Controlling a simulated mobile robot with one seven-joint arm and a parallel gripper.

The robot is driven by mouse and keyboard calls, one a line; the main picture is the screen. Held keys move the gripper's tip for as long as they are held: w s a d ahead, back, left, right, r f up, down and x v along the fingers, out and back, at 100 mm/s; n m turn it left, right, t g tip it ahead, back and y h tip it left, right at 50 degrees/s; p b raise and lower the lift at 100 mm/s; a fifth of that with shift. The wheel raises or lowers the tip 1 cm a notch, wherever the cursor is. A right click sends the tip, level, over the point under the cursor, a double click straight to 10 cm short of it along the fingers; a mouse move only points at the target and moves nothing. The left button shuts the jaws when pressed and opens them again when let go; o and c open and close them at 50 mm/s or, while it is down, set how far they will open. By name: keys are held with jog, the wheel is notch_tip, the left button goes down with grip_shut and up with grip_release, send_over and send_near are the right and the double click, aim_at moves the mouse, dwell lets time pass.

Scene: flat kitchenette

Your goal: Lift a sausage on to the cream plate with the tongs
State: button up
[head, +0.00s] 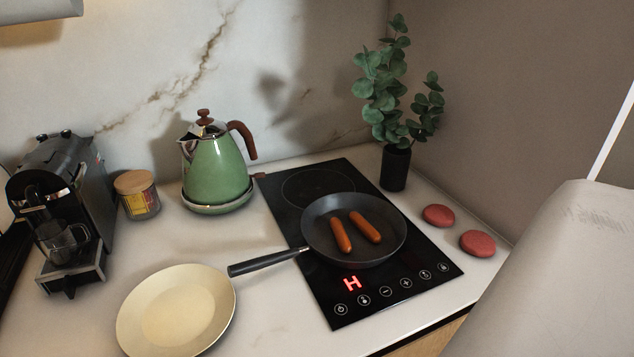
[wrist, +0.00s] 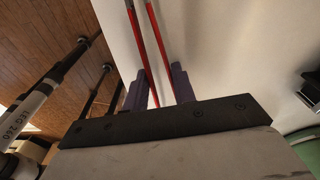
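Two orange-brown sausages lie side by side, slightly apart, in the black frying pan (head: 312,219) on the hob: a left sausage (head: 341,236) and a right sausage (head: 365,227). The cream plate (head: 204,331) is empty on the counter, left of the pan handle. In the wrist view, the tongs (wrist: 155,45) show as two thin red arms, spread a little apart. My gripper (wrist: 157,86) has its purple fingers on either side of these arms, apparently touching them. The tongs' tips are out of frame. My gripper and the tongs do not show in the head view.
The pan handle (head: 268,262) points left towards the plate. A green kettle (head: 216,168), lidded jar (head: 138,196) and coffee machine (head: 62,205) stand at the back left. A potted plant (head: 396,168) and two red discs (head: 438,215) (head: 477,243) are right of the hob (head: 345,312).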

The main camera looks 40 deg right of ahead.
notch_tip(320, 180, up, 10)
jog(key=p, duration=0.9)
jog(key=shift+r, duration=0.25)
